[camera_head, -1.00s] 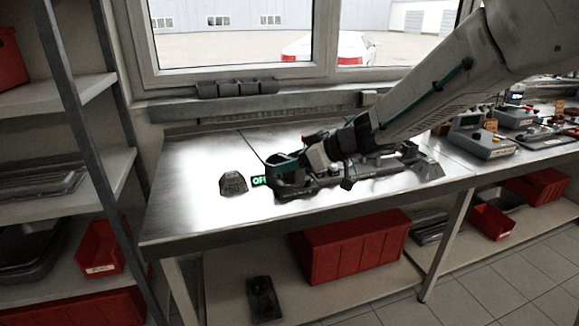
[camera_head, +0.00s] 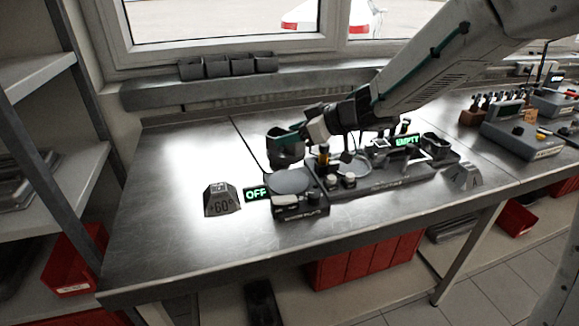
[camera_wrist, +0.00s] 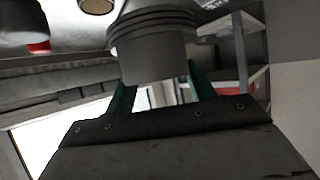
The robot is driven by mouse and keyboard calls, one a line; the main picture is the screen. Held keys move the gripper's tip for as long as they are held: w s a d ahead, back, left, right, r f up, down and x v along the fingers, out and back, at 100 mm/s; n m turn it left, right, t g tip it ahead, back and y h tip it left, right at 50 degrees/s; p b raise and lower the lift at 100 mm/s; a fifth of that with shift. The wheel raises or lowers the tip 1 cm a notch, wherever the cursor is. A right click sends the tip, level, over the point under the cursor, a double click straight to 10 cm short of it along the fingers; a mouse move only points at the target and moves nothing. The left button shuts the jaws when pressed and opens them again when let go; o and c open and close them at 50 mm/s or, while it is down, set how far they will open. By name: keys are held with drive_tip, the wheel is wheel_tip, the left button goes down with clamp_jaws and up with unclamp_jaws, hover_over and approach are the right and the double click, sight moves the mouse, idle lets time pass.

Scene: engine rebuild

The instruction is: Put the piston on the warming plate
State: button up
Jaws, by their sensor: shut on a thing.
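The piston (camera_head: 286,150) is a dark grey cylinder. In the wrist view the piston (camera_wrist: 155,50) fills the top middle and shows ring grooves around its upper part. My gripper (camera_head: 290,134) is shut on it, with teal fingers on either side; the gripper (camera_wrist: 160,88) also shows in the wrist view. The warming plate (camera_head: 292,181) is a round grey disc on a dark base beside a green "OFF" display (camera_head: 256,193). It looks bare. The piston appears just above and behind the plate in the head view; the exact gap cannot be told.
A dark "+60°" block (camera_head: 221,199) stands left of the plate. A fixture (camera_head: 380,176) with a ring, small bottles and an "EMPTY" display adjoins on the right. Grey instruments (camera_head: 522,139) stand farther right. The steel bench (camera_head: 165,205) is clear at the left.

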wheel_tip(320, 180, down, 4)
drive_tip(key=shift+d+f, duration=0.15)
drive_tip(key=shift+f, duration=1.95)
drive_tip(key=o, duration=1.4)
drive_tip(key=shift+f, duration=0.15)
